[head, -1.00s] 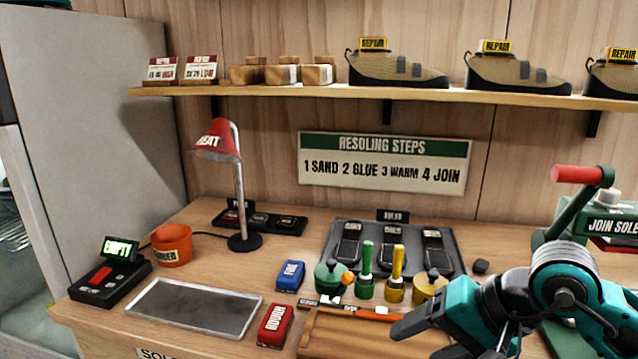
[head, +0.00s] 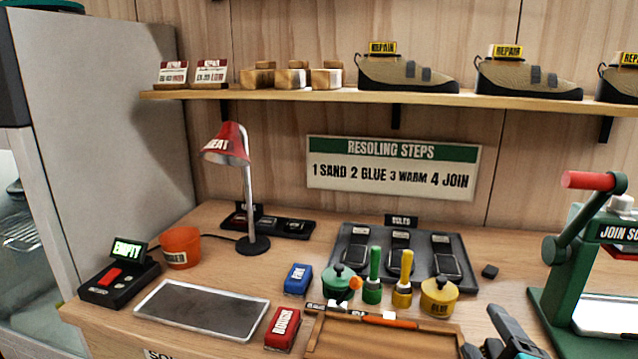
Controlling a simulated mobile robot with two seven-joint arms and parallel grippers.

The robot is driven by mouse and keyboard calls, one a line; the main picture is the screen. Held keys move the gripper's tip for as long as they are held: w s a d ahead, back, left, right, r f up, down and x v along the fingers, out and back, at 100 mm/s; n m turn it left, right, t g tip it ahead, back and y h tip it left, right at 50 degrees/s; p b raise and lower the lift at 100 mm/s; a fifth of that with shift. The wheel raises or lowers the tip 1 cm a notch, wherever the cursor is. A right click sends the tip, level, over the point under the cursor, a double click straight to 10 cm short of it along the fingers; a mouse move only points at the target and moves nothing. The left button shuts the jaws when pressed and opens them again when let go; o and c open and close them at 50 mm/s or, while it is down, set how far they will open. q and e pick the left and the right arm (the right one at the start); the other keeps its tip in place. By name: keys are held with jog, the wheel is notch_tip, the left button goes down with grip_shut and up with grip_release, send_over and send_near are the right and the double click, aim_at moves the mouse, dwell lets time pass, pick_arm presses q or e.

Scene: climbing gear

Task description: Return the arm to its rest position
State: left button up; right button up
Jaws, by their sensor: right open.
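My right gripper (head: 500,340) shows at the bottom edge of the head view, right of the wooden tray (head: 385,342). Its jaws are open, and I see nothing between them. Only its dark fingers and a bit of teal show; the rest of the arm is below the picture. My left gripper is not in view.
The green press (head: 560,270) with a red handle stands close to the right of my gripper. Glue pots (head: 438,297), brushes and the tray of soles (head: 345,262) lie behind it. A red lamp (head: 228,143) stands further left. A shelf (head: 300,96) with shoes runs above.

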jog(key=s+a+f+m+g+y, duration=0.2)
jog(key=s+f+m+g, duration=1)
jog(key=s+f, duration=0.65)
jog(key=w+a+f+n+t+y, duration=0.1)
jog(key=w+a+f+t, duration=0.2)
jog(key=w+f+t, duration=0.3)
jog(key=shift+w+f+n+y, duration=0.4)
jog(key=shift+w+f, duration=0.15)
jog(key=shift+f, duration=0.75)
